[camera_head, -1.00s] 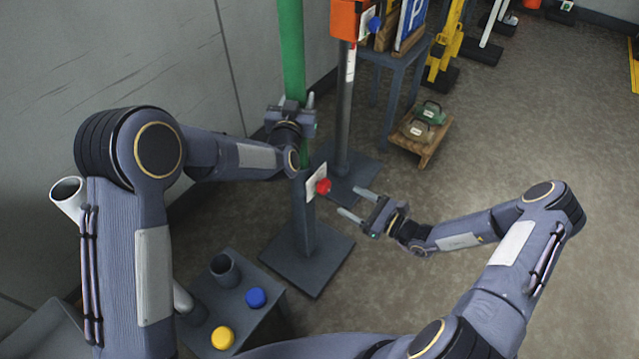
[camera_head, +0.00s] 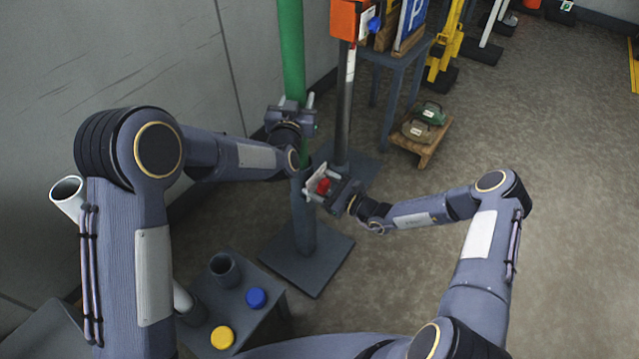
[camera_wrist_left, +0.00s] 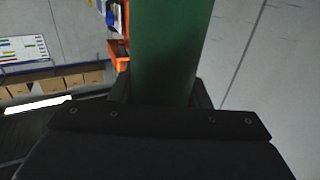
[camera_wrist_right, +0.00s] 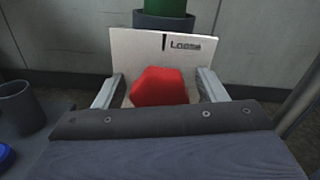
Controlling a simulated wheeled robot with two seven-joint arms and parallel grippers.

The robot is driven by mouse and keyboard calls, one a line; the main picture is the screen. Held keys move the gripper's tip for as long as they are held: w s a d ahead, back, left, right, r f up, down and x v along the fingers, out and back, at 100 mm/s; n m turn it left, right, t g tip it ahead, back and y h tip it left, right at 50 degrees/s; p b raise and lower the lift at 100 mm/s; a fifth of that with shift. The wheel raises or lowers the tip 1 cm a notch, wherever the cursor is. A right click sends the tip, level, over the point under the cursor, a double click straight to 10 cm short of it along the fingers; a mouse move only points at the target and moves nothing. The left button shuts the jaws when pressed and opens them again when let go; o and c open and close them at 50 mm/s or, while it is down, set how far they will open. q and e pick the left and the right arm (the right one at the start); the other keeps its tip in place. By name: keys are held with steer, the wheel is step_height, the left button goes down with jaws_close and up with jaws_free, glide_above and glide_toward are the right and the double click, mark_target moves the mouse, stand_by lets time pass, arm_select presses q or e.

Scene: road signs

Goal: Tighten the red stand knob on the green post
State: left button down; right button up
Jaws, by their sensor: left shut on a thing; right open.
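The green post (camera_head: 291,50) stands upright in a dark grey stand (camera_head: 304,225) with a flat square base. My left gripper (camera_head: 296,102) is shut on the post above the stand; the post also fills the middle of the left wrist view (camera_wrist_left: 170,50). The red knob (camera_head: 322,186) sits on the side of the stand, in front of a white plate (camera_wrist_right: 125,52) marked "Loose". My right gripper (camera_head: 322,188) is open, with its fingers on either side of the red knob (camera_wrist_right: 160,87). In the right wrist view small gaps show beside the knob.
A small grey table (camera_head: 250,325) holds a blue knob (camera_head: 256,298), a yellow knob (camera_head: 222,337) and a grey socket (camera_head: 224,269). A second stand with an orange box (camera_head: 346,20) is close behind the post.

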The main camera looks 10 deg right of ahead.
steer(key=shift+c, duration=0.4)
steer(key=c, duration=0.9)
steer(key=shift+m, duration=0.3)
steer(key=m, duration=0.4)
steer(key=shift+m, duration=2.1)
steer(key=o, duration=1)
